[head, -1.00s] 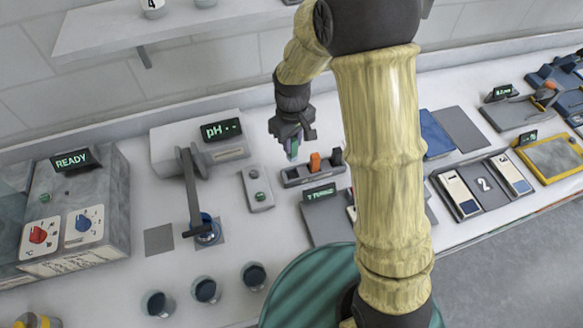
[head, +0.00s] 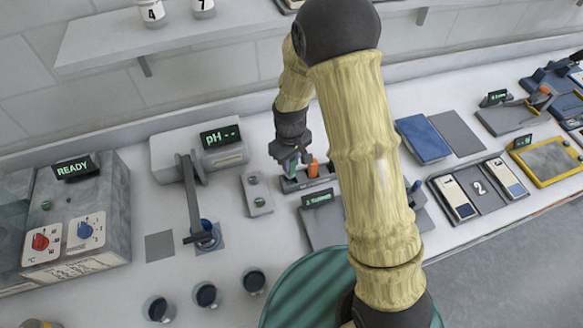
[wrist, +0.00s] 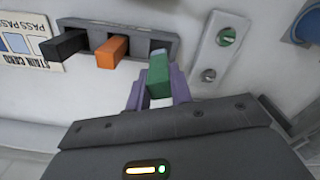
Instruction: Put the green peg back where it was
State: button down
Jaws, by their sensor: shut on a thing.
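My gripper (wrist: 156,88) is shut on the green peg (wrist: 158,78), with its purple fingers on both sides of it. In the head view my gripper (head: 290,160) is over the left end of the grey peg rack (head: 295,187). In the wrist view the rack (wrist: 85,25) holds a black peg (wrist: 64,46) and an orange peg (wrist: 112,51). The green peg's far end overlaps a dark slot (wrist: 158,40) in line with the other pegs. I cannot tell whether its tip is inside. The orange peg also shows in the head view (head: 312,168).
A small display (head: 318,199) stands in front of the rack. A blue pad (head: 423,138) lies to the right.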

aim_at(291, 170)
jog(key=shift+s+f, duration=0.1)
jog(key=shift+f, duration=0.4)
jog(key=shift+f+p, duration=0.6)
jog(key=shift+f, duration=1)
jog(key=shift+f, duration=0.2)
jog(key=c, duration=1.3)
grip_release()
jog(key=shift+r, duration=0.1)
jog(key=shift+o, duration=0.2)
notch_tip(291, 170, up, 12)
jog(key=b, duration=0.3)
jog(key=shift+r, duration=0.15)
